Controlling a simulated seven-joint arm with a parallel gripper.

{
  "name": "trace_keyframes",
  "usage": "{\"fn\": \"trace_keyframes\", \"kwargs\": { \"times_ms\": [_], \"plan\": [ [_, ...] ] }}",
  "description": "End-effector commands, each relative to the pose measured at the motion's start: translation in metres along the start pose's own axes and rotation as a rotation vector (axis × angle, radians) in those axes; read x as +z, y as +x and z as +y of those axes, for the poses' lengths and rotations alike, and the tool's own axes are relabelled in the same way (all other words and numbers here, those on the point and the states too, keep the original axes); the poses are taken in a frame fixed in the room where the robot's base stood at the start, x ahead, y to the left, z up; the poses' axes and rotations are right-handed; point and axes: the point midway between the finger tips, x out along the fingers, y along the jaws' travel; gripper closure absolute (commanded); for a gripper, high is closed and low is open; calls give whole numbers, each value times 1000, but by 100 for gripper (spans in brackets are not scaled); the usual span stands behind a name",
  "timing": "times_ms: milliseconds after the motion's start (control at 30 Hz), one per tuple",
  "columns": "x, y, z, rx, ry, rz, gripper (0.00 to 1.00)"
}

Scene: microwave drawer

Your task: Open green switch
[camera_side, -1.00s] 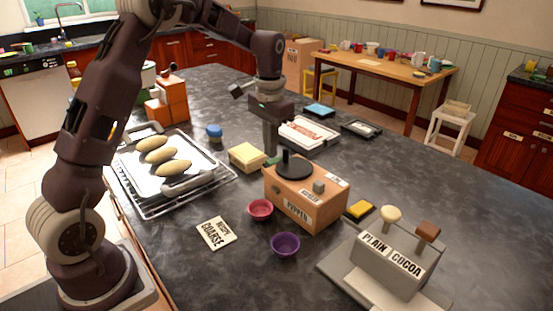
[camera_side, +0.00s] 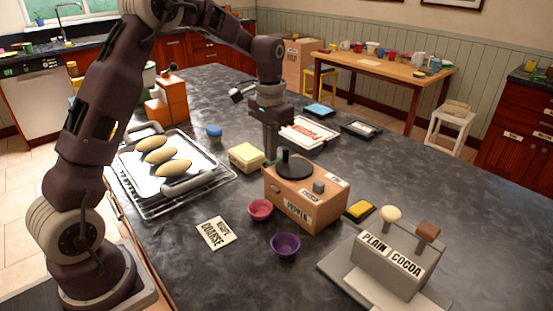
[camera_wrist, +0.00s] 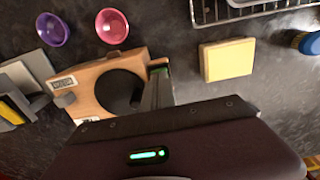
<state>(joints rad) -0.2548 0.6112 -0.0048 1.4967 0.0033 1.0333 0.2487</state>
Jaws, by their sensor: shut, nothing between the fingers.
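The green switch is a small green piece (camera_wrist: 163,69) at the edge of a wooden box in the wrist view. In the side view it is hidden behind my fingers. The wooden box (camera_side: 309,204) carries a round black disc (camera_side: 294,164) with an upright post, a small grey block (camera_side: 319,187) and white labels, one reading PEPPER. My gripper (camera_side: 271,157) points down at the box's far left end, beside the black disc. In the wrist view my fingers (camera_wrist: 158,90) are shut and appear right beside the green piece; I cannot tell whether they touch it.
A pink bowl (camera_side: 260,210), a purple bowl (camera_side: 285,244) and a label card (camera_side: 215,233) lie in front of the box. A yellow block (camera_side: 246,157) and a tray on a rack (camera_side: 203,181) are to the left. A grey PLAIN/COCOA stand (camera_side: 388,262) is at right.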

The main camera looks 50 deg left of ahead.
Motion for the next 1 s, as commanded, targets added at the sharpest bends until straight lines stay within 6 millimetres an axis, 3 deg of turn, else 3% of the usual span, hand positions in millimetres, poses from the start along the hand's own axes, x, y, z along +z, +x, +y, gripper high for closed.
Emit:
{"fn": "trace_keyframes", "kwargs": {
  "times_ms": [667, 1000],
  "plan": [
    [0, 10, 0, 0, 0, 0, 100],
    [-1, -21, 0, 0, 1, 2, 100]
  ]
}}
